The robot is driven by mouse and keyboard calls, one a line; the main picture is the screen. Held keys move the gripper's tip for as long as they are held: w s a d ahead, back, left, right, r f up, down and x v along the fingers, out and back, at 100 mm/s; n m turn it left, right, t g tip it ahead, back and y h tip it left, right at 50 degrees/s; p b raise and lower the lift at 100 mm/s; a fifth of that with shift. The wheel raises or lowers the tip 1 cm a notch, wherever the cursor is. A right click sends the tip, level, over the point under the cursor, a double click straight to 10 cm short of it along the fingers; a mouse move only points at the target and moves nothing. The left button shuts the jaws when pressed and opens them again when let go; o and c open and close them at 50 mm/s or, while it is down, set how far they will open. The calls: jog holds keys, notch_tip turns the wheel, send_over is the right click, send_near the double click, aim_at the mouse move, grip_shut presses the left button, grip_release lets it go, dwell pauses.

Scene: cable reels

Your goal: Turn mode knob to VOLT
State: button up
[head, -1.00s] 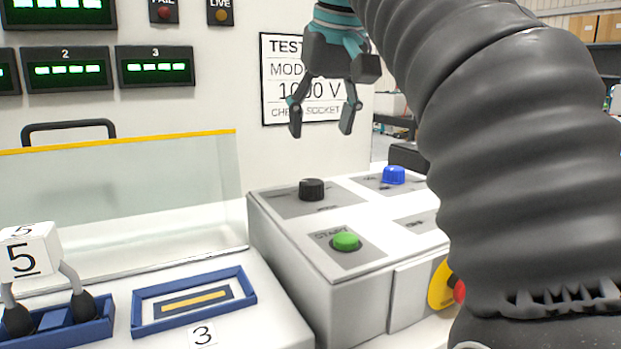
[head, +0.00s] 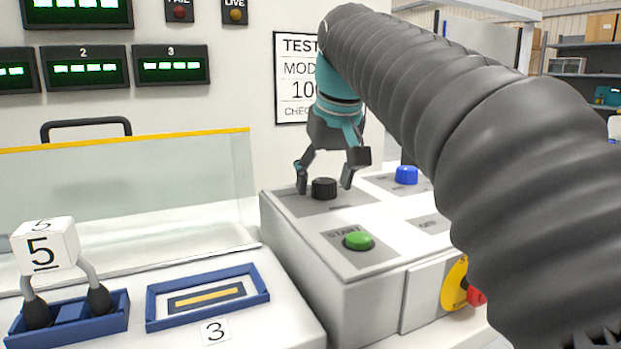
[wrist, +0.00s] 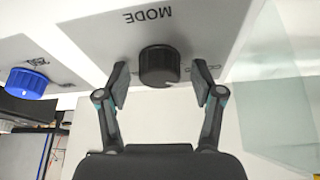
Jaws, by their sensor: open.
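The black mode knob (head: 324,188) stands on the sloped top of the white control box, at its far left. In the wrist view the knob (wrist: 159,66) is upright between my fingertips, beside the word MODE on a grey plate (wrist: 140,25). My gripper (head: 323,182) points down from above, with one finger on each side of the knob. In the wrist view my gripper (wrist: 161,80) is open, with a gap between each finger pad and the knob. I cannot read any VOLT mark or the knob's pointer.
A green START button (head: 359,241) is in front of the knob, and a blue knob (head: 406,175) is to its right. A red and yellow switch (head: 463,290) is on the box's front. A clear guard (head: 130,195) and a blue tray (head: 208,297) are on the left.

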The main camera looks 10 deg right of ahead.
jog(key=c, duration=1.1)
jog(key=shift+c, duration=0.2)
jog(key=shift+m, duration=0.4)
jog(key=m+h, duration=0.1)
jog(key=m, duration=0.1)
jog(key=m+h, duration=0.1)
jog(key=m, duration=0.2)
jog(key=shift+w+a+g, duration=0.1)
jog(key=shift+a+g, duration=0.1)
jog(key=shift+g, duration=0.1)
jog(key=m+h, duration=0.1)
jog(key=m, duration=0.2)
jog(key=m+g+h, duration=0.1)
jog(key=m, duration=0.2)
jog(key=shift+g, duration=0.3)
